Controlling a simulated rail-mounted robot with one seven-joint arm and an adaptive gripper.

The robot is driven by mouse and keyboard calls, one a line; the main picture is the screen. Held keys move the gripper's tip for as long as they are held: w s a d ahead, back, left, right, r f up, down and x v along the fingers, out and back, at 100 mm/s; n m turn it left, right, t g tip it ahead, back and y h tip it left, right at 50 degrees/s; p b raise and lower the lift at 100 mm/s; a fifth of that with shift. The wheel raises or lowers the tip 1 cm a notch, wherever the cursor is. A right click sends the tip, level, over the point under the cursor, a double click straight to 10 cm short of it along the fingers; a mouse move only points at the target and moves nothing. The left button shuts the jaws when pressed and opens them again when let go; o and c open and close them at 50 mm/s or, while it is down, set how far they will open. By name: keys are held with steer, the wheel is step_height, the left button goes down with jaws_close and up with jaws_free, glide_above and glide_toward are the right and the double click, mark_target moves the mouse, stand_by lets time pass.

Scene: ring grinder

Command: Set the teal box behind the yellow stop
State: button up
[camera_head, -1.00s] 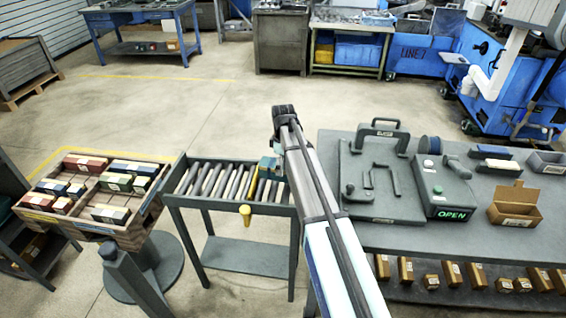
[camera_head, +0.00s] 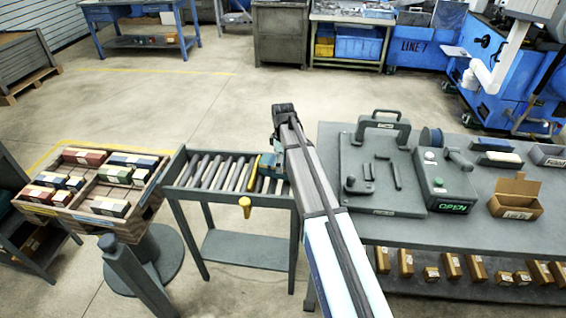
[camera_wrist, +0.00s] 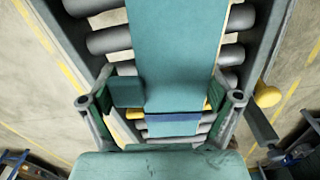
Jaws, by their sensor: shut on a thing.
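The teal box (camera_wrist: 176,50) fills the upper middle of the wrist view, above the conveyor rollers. My gripper (camera_wrist: 168,100) is shut on it, with a finger on each side. In the head view the teal box (camera_head: 268,165) shows small beside my gripper, partly hidden by my arm. The yellow stop (camera_head: 252,174) crosses the rollers just left of the box in that view. In the wrist view only pieces of the stop (camera_wrist: 134,114) show, around and below the box. I cannot tell whether the box touches the rollers.
The roller conveyor (camera_head: 180,186) stands between a sorting tray (camera_head: 139,214) of coloured boxes on the left and a grey bench (camera_head: 415,233) on the right. A yellow knob (camera_head: 245,207) sticks out at the conveyor's front. The rollers left of the stop are empty.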

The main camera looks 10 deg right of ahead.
steer(key=shift+f, duration=0.35)
steer(key=o, duration=0.9)
steer(key=shift+c, duration=0.2)
steer(key=shift+r, duration=0.15)
steer(key=shift+r+p, duration=2)
steer(key=shift+r, duration=1.9)
steer(key=shift+f, duration=0.1)
